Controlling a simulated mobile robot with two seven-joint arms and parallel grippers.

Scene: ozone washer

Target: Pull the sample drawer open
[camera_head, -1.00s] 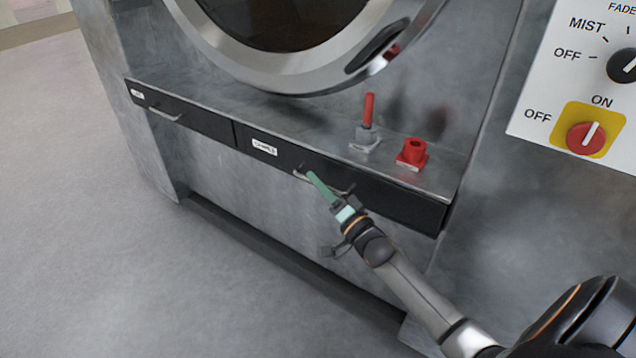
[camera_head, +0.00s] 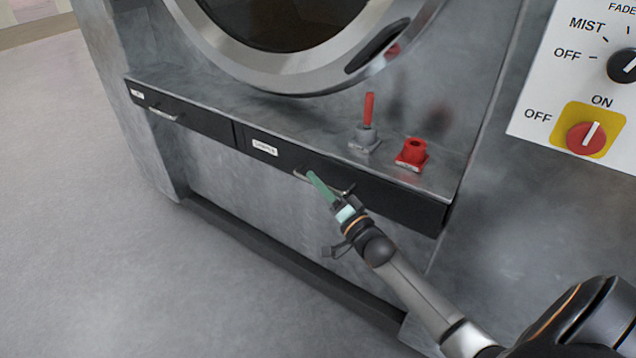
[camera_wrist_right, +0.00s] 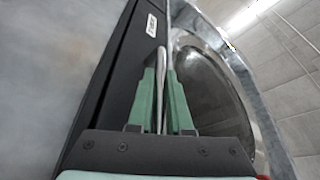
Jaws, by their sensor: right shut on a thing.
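The sample drawer (camera_head: 400,202) is the black right-hand drawer front below the round door, with a white label (camera_head: 264,147). It sits flush with the cabinet front, in line with the drawer to its left. Its thin metal bar handle (camera_head: 343,191) runs along the front. My right gripper (camera_head: 313,178) is at this handle, its green fingers reaching it from the front. In the right wrist view the green fingers (camera_wrist_right: 161,98) stand on both sides of the metal handle bar, shut on it. My left gripper is not in view.
A second black drawer (camera_head: 190,115) with its own handle is at the left. On the ledge above stand a grey fitting with a red lever (camera_head: 369,112) and a red fitting (camera_head: 412,152). A control panel (camera_head: 540,100) is at the right. The floor (camera_head: 90,230) in front is clear.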

